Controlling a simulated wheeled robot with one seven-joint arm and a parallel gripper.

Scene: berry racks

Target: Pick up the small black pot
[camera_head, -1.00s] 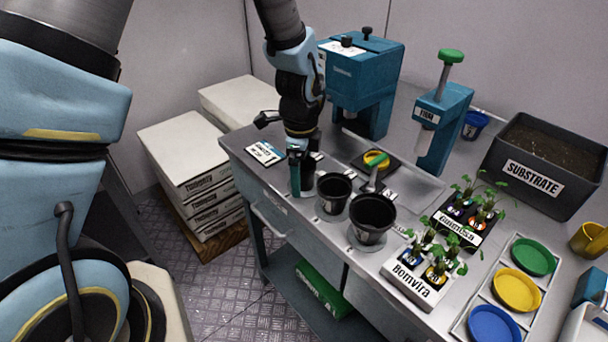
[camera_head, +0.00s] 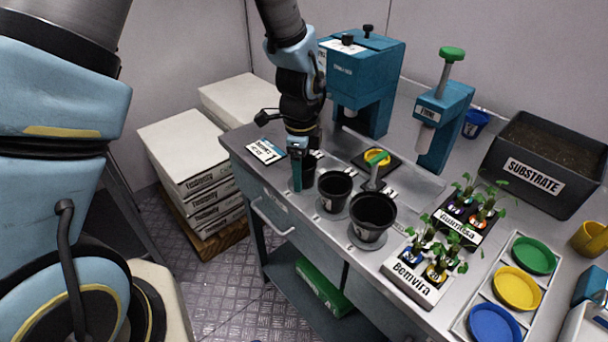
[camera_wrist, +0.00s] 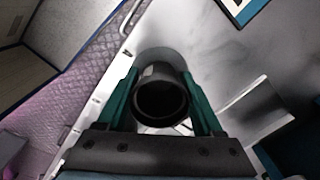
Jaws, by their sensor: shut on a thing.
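Three black pots of rising size stand in a row near the front edge of the steel bench. The small black pot (camera_head: 308,178) is the leftmost and is partly hidden behind my gripper (camera_head: 300,176). In the wrist view, the small black pot (camera_wrist: 161,101) sits upright between the two green fingers of my gripper (camera_wrist: 163,100), which are shut on its sides. The middle black pot (camera_head: 335,188) and the large black pot (camera_head: 372,215) stand to the right. I cannot tell whether the small pot is clear of the bench.
A green-handled tool (camera_head: 376,168) lies behind the pots. The Bemvira seedling tray (camera_head: 413,283) is to the right, with the substrate bin (camera_head: 545,170) farther back. Blue dispensers (camera_head: 368,85) stand at the rear. A white card (camera_head: 265,152) lies left of my gripper.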

